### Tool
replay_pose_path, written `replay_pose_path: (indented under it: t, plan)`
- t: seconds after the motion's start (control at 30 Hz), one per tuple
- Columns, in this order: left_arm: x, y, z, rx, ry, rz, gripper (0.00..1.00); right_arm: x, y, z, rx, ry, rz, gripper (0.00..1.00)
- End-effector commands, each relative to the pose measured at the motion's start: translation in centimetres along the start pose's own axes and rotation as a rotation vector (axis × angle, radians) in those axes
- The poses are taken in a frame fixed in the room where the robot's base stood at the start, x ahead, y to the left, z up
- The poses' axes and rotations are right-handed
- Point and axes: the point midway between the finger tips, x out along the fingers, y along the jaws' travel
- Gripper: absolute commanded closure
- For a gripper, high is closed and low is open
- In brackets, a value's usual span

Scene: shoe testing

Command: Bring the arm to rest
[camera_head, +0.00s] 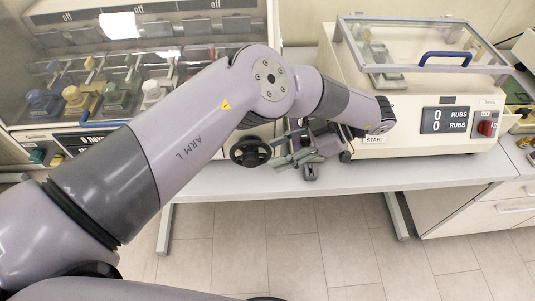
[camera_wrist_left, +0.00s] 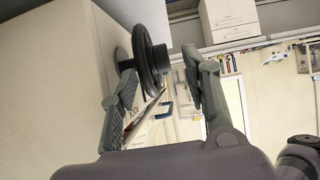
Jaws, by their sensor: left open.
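My left arm (camera_head: 150,140), marked "ARM L", reaches in from the left across the head view. Its gripper (camera_head: 298,160) is at the front of the bench, near the black handwheel of a machine. In the left wrist view the gripper (camera_wrist_left: 160,95) is open, with its two fingers apart. The black handwheel (camera_wrist_left: 150,68) shows close to the left finger; I cannot tell whether they touch. The handwheel also shows in the head view (camera_head: 250,151), left of the gripper. My right gripper is not in view.
A rub-testing machine (camera_head: 415,115) with a clear lid (camera_head: 415,45) and blue handle stands at the right on the bench (camera_head: 420,174). Another covered machine (camera_head: 90,70) holds several coloured parts at the left. The tiled floor (camera_head: 290,250) in front is clear.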

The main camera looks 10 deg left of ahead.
Motion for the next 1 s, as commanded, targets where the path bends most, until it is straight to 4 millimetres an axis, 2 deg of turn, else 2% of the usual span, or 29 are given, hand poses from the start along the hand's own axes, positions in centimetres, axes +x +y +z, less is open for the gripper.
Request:
replay_pose_path:
  t: [0.2,0.77,0.87,0.97,1.0]
  plan:
    - [-1.4,0.0,0.0,-0.001,-0.003,0.001,0.57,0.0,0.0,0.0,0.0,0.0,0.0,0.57]
    - [-1.3,-0.3,0.3,0.007,-0.012,-0.006,0.57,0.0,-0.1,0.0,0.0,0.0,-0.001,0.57]
    - [-0.9,-1.5,2.3,0.044,-0.063,-0.044,0.57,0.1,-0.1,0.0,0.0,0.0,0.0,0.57]
    - [-0.4,-4.5,6.2,0.116,-0.175,-0.132,0.57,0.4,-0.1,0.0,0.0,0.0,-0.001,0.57]
    - [-0.3,-6.2,8.2,0.151,-0.237,-0.184,0.57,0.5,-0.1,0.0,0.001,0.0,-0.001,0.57]
